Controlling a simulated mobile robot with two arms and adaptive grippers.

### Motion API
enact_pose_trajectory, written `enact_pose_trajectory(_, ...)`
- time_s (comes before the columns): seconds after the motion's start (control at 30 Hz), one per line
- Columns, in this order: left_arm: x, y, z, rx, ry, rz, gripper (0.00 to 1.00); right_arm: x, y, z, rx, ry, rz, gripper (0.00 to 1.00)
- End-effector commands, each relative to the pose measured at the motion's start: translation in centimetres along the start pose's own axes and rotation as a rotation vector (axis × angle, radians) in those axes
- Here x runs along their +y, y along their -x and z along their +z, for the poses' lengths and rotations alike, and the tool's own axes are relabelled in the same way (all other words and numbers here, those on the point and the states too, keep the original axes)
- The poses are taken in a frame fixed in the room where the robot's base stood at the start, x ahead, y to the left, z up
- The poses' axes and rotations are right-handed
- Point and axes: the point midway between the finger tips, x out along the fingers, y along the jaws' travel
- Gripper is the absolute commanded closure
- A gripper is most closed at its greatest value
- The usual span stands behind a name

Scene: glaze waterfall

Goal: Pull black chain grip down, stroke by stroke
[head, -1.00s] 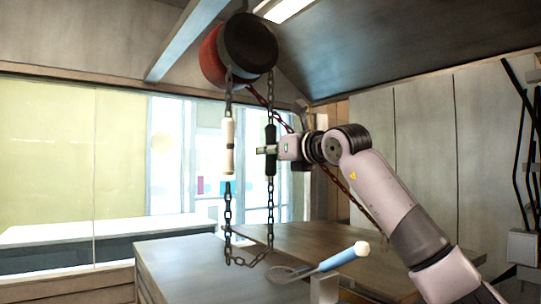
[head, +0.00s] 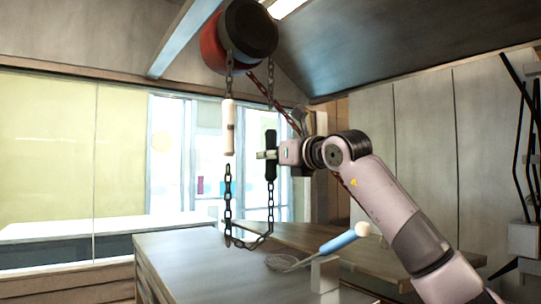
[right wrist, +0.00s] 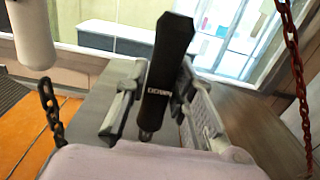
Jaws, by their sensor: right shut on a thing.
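The black chain grip (head: 271,144) hangs upright on the right strand of a chain loop below a black and red hoist wheel (head: 249,30). My right gripper (head: 268,155) is shut on it. In the right wrist view the black grip (right wrist: 165,75) stands between the two fingers of my right gripper (right wrist: 153,105), with white lettering facing the camera. A white grip (head: 228,127) hangs on the left strand, at a higher level; it also shows at the upper left of the right wrist view (right wrist: 32,35). My left gripper is not in view.
A dark red chain (head: 262,88) slants down from the wheel behind my right arm. Below the loop is a grey-topped table (head: 185,250), with a blue-handled tool (head: 338,242) with a white end. Windows and a low counter (head: 60,245) are behind.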

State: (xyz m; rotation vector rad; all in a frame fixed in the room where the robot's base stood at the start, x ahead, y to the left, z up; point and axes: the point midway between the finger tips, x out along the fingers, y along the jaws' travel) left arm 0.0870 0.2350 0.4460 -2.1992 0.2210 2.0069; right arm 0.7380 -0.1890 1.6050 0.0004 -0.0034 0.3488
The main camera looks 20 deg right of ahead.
Motion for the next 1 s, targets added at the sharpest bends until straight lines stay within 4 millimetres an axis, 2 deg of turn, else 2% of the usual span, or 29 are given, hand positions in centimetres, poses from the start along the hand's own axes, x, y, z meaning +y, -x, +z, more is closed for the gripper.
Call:
enact_pose_trajectory(0.03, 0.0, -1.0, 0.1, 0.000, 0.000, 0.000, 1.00, 0.0, -0.1, -1.4, 0.009, 0.000, 0.000, 1.00)
enact_pose_trajectory(1.0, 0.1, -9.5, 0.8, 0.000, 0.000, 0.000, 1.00, 0.0, -0.1, -11.2, 0.013, 0.000, 0.000, 1.00)
